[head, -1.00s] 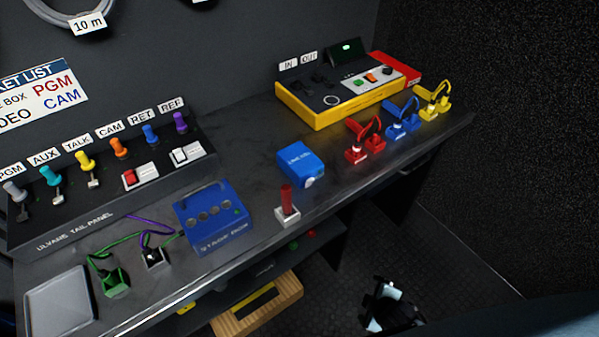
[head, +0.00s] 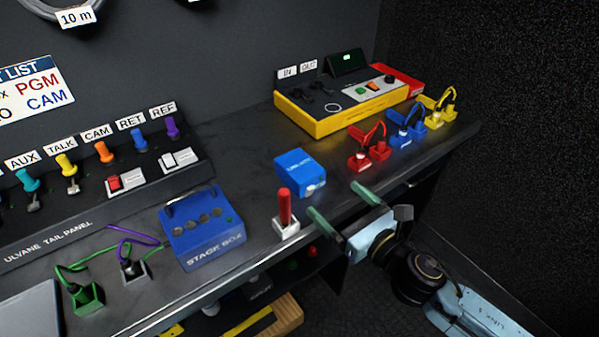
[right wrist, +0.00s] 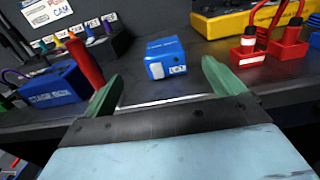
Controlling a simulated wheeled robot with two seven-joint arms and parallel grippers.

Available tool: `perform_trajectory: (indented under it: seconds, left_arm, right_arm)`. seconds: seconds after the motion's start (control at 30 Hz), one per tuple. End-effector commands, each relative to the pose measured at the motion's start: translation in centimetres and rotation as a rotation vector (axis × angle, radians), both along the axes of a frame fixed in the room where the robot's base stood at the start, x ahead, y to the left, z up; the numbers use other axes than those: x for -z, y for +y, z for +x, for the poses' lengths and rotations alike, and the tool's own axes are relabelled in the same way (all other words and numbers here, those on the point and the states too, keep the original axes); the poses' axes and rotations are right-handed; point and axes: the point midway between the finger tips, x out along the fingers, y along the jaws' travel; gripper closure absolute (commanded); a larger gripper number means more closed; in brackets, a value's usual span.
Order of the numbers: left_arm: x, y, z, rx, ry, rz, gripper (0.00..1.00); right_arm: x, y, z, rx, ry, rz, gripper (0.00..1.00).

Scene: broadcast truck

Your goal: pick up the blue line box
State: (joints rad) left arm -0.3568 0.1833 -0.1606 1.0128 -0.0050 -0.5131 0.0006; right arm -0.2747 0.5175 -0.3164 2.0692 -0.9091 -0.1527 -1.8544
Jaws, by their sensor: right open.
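The blue line box (head: 301,170) is a small blue block with a pale round fitting on its front. It sits on the dark bench top, between the red-handled switch and the yellow case. In the right wrist view the line box (right wrist: 165,57) stands ahead, between the two fingertips but farther off. My right gripper (head: 340,205) is open and empty, with green fingers, at the bench's front edge, short of the box. Its fingers also show in the right wrist view (right wrist: 160,85). My left gripper is not in view.
A red-handled switch (head: 285,212) stands left of my right fingers. A blue stage box (head: 203,230) is farther left. Red (head: 368,152), blue (head: 405,134) and yellow (head: 439,114) cabled plugs stand to the right. A yellow case (head: 350,100) is behind.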

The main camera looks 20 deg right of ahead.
Motion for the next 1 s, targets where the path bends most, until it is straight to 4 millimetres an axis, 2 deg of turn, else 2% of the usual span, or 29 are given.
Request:
perform_trajectory:
  seconds: [0.4, 0.7, 0.9, 1.0]
  left_arm:
    - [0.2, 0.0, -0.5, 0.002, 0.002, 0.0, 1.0]
    - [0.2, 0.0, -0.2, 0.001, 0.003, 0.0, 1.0]
    - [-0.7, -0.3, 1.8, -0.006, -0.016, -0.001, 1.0]
    - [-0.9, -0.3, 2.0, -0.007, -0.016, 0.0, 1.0]
  right_arm:
    - [0.0, 2.1, 5.9, -0.002, -0.005, -0.006, 0.06]
    - [0.2, 2.8, 7.9, -0.001, -0.001, -0.004, 0.06]
    - [0.7, 3.4, 10.7, -0.001, -0.005, -0.004, 0.06]
    - [0.7, 3.8, 11.8, -0.002, -0.002, -0.002, 0.06]
